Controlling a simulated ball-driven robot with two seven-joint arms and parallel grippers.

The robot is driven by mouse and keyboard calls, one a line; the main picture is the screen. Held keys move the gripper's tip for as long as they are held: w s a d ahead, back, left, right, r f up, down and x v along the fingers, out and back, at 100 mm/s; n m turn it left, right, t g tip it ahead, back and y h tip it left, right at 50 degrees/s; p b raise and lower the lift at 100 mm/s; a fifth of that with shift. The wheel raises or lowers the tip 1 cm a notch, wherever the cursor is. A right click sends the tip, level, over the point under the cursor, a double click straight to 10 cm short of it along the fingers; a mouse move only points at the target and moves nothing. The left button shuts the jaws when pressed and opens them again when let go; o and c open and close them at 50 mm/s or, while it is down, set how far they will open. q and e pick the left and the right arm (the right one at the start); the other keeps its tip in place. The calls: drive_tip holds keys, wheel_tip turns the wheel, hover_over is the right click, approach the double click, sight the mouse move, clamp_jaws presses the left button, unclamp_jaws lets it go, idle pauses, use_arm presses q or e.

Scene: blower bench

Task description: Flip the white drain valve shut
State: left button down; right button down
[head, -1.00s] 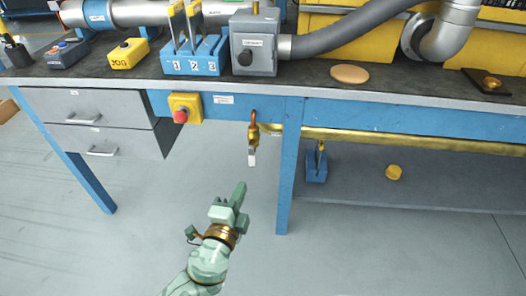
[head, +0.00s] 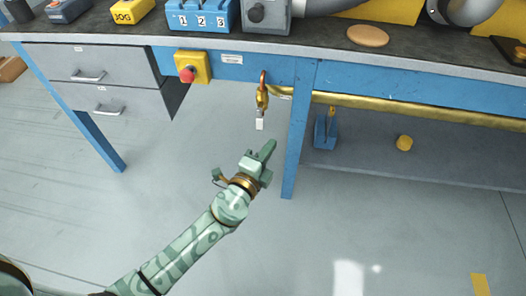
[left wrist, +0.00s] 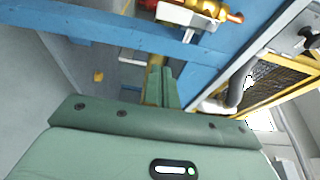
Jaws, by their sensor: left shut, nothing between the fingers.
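The drain valve (head: 262,98) is a small brass and copper fitting under the bench's front edge, left of a blue leg. Its white lever (head: 260,123) hangs straight down in the head view. In the left wrist view the white lever (left wrist: 186,17) shows at the top, beside the brass valve body (left wrist: 206,7). My left gripper (head: 268,148) is shut and empty. Its fingertips are just below and slightly right of the lever in the head view, apparently not touching it. It also shows in the left wrist view (left wrist: 160,75). My right gripper is not in view.
A blue bench leg (head: 298,135) stands close right of the valve, and a brass pipe (head: 400,107) runs right along the bench. The floor below is clear.

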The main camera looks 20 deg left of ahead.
sight(259, 124)
use_arm(q)
drive_tip(key=w+a, duration=0.3)
drive_tip(key=w, duration=0.2)
drive_tip(key=shift+a+b, duration=0.25)
drive_tip(key=shift+b, duration=0.15)
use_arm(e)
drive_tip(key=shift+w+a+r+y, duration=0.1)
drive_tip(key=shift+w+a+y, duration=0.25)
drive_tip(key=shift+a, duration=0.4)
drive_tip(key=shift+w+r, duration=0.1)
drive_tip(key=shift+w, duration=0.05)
